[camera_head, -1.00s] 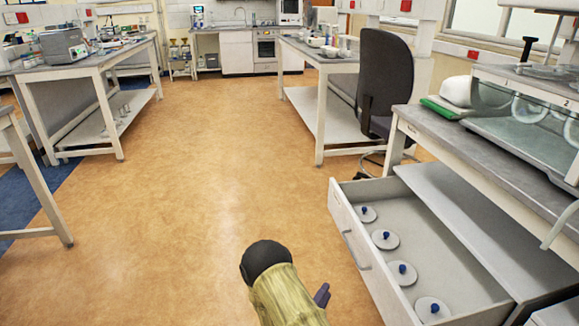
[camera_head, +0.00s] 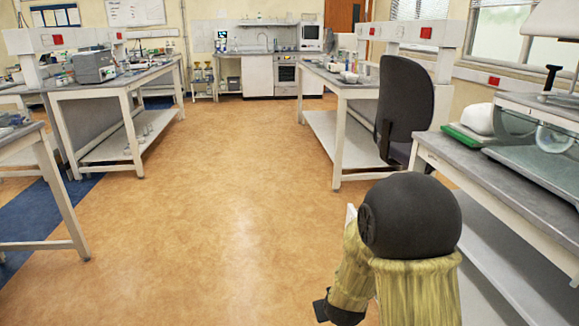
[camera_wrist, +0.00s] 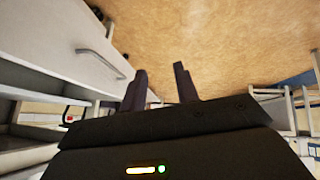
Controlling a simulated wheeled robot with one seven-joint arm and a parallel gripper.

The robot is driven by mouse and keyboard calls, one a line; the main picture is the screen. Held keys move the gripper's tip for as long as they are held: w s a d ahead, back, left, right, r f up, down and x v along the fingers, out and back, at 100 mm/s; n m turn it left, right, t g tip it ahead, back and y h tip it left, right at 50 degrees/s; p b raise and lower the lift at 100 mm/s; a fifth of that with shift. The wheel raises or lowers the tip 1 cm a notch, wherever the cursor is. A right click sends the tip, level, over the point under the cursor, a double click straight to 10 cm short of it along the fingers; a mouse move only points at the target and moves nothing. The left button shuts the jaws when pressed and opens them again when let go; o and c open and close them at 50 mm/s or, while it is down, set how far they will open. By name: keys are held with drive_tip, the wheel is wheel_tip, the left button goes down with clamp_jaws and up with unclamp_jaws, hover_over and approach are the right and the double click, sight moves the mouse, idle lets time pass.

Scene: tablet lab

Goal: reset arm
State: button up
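My arm (camera_head: 415,285) shows in the head view, bent, with a large black joint at its top, in front of the right bench. My gripper (camera_wrist: 160,70) shows in the wrist view with its two dark fingers apart and nothing between them. In the head view a dark part of my arm's end shows low in the picture, but the fingers cannot be made out there. A white drawer front (camera_wrist: 65,40) with a metal handle (camera_wrist: 102,64) is at the left of the wrist view. My arm hides most of the drawer in the head view.
The right bench (camera_head: 490,185) carries a glass-walled case and a green-and-white item. A dark chair (camera_head: 405,105) stands behind my arm. More benches stand at left (camera_head: 120,85) and centre right (camera_head: 340,85). The orange floor (camera_head: 220,210) between them is clear.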

drive_tip(key=s+d+r+m+g, duration=0.1)
drive_tip(key=s+d+r+g, duration=0.2)
drive_tip(key=s, duration=0.5)
drive_tip(key=s+d+r+m+g, duration=0.15)
drive_tip(key=s+r, duration=0.25)
drive_tip(key=s, duration=0.5)
wheel_tip(320, 180, up, 35)
drive_tip(key=p, duration=3.5)
drive_tip(key=shift+w+a+y, duration=0.25)
drive_tip(key=shift+a+y, duration=0.15)
drive_tip(key=shift+g, duration=0.25)
